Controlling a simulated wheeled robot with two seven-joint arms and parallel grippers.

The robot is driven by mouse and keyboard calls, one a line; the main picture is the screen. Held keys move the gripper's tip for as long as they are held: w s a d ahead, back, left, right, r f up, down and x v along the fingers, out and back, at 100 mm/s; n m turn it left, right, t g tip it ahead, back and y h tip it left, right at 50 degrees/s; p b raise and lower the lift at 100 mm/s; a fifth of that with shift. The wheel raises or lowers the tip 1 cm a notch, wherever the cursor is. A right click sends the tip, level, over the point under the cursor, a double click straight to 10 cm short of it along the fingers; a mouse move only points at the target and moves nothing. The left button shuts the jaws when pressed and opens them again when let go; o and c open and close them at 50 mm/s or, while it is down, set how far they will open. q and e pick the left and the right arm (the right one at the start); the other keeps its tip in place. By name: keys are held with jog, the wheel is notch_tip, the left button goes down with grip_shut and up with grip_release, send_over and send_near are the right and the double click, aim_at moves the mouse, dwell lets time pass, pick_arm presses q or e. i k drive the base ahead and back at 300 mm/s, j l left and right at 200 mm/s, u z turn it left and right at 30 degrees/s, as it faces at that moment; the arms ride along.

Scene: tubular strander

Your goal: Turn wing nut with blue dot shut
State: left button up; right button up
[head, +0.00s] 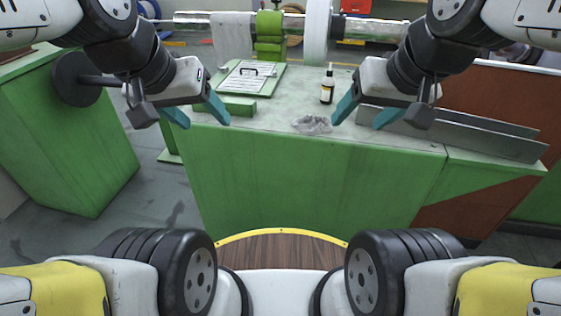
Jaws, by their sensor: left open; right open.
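No wing nut and no blue dot can be made out in the head view. My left gripper (201,113) is open and empty, with teal fingers, above the left front edge of the green bench. My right gripper (362,114) is open and empty, above the bench's front edge right of the middle. The two grippers are well apart, and neither touches anything that I can see.
The green bench (300,170) carries a crumpled grey rag (312,124), a small dark bottle (327,87), a clipboard (247,77) and long metal angle bars (470,135). A metal shaft (365,28) runs behind. A green cabinet (70,140) stands left.

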aim_at(223, 69)
jog(key=i+j, duration=0.3)
jog(key=j, duration=0.15)
jog(key=i+j, duration=0.65)
jog(key=j, duration=0.2)
